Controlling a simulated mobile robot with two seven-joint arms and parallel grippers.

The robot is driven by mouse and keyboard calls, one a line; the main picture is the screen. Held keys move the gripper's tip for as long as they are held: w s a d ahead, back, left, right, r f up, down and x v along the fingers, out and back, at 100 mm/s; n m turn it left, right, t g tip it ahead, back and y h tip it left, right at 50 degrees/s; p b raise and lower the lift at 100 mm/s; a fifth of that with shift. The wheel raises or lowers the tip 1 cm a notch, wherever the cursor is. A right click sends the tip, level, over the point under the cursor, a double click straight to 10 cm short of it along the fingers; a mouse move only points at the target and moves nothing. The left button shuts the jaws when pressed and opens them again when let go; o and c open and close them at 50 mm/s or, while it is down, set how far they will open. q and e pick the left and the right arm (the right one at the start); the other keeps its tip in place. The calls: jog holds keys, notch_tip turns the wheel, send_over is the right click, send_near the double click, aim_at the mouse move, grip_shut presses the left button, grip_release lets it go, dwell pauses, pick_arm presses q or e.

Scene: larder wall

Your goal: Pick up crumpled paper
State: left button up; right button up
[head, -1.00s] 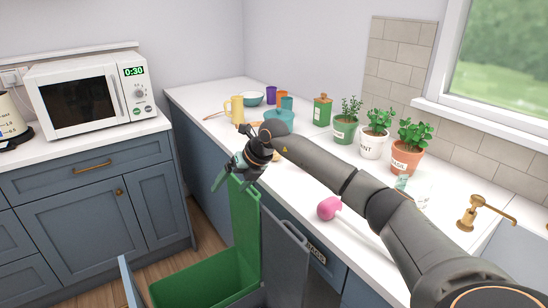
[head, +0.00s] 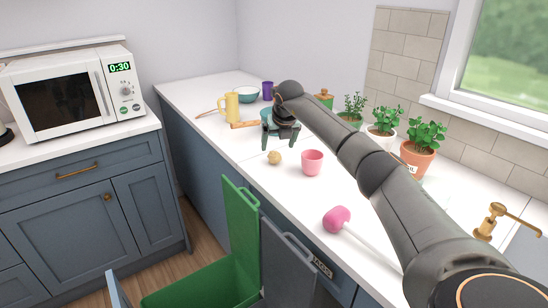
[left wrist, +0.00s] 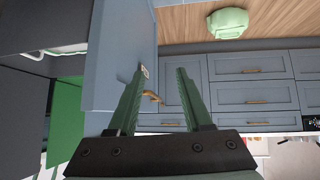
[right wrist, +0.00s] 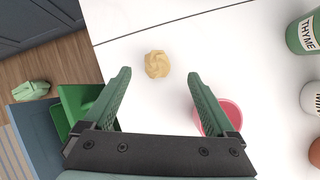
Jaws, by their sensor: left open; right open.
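A small tan crumpled ball, which looks like the crumpled paper (head: 274,158), lies on the white counter near its front edge. It also shows in the right wrist view (right wrist: 157,64), just past the fingertips and in line with the gap between them. My right gripper (head: 280,143) is open and empty above the counter, pointing down, a little behind the ball in the head view. My left gripper (left wrist: 161,72) is open and empty, facing blue cabinets; it is outside the head view.
A pink cup (head: 312,163) stands close to the ball; one right finger overlaps it in the right wrist view. A yellow mug (head: 232,107) and potted herbs (head: 385,119) stand farther back. Green bin (head: 195,285) stands open below. A pale green crumpled-looking item (right wrist: 31,90) lies on the floor.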

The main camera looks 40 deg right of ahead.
aim_at(275, 153)
jog(key=x, duration=0.4)
jog(key=shift+a+f, duration=0.15)
jog(key=shift+a, duration=0.15)
jog(key=shift+x, duration=0.75)
jog(key=c, duration=1.4)
